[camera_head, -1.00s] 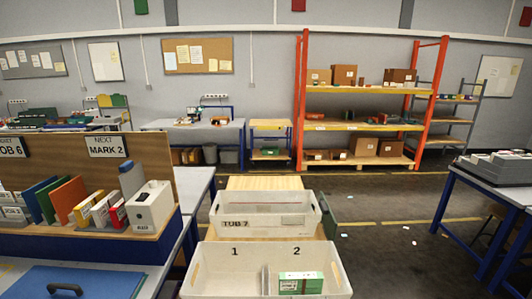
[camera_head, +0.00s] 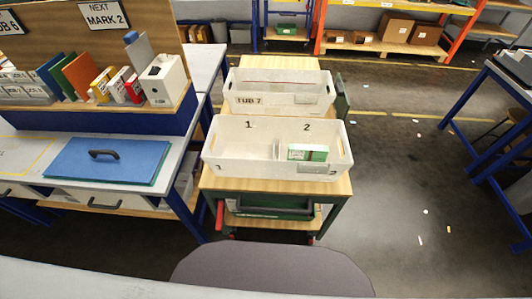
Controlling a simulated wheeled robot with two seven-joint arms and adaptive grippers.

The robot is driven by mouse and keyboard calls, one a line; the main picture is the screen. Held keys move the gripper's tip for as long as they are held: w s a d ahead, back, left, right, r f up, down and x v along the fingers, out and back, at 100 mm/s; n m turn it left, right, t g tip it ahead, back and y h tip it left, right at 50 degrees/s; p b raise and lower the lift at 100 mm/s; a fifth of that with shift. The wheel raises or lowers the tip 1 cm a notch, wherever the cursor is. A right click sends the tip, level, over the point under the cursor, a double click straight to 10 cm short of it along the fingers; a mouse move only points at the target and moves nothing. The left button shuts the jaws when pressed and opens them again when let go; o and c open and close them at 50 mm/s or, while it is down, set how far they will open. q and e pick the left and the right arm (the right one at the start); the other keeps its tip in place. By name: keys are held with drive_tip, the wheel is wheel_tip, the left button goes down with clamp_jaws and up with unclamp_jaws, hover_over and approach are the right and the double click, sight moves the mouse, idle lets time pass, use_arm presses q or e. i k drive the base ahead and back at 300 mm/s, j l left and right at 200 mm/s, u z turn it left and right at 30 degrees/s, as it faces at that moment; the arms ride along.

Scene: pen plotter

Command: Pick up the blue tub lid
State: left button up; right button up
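The blue tub lid (camera_head: 107,161) lies flat on the grey bench at the left. It is a blue rectangular panel with a dark arched handle (camera_head: 104,154) on top. Neither of my grippers shows in the head view.
A wooden trolley (camera_head: 212,183) in the centre carries a white tub marked 1 and 2 (camera_head: 235,166), with a green-and-white box (camera_head: 307,153) in its right part. The tub marked TUB 7 (camera_head: 280,107) stands behind. A rack (camera_head: 90,118) of folders is behind the lid. Dark floor at the right is mostly clear.

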sight(111, 160)
drive_tip(key=u, duration=1.75)
drive_tip(key=i+j+z, duration=0.3)
drive_tip(key=j, duration=0.25)
drive_tip(key=i+j+z, duration=0.35)
drive_tip(key=j, duration=0.35)
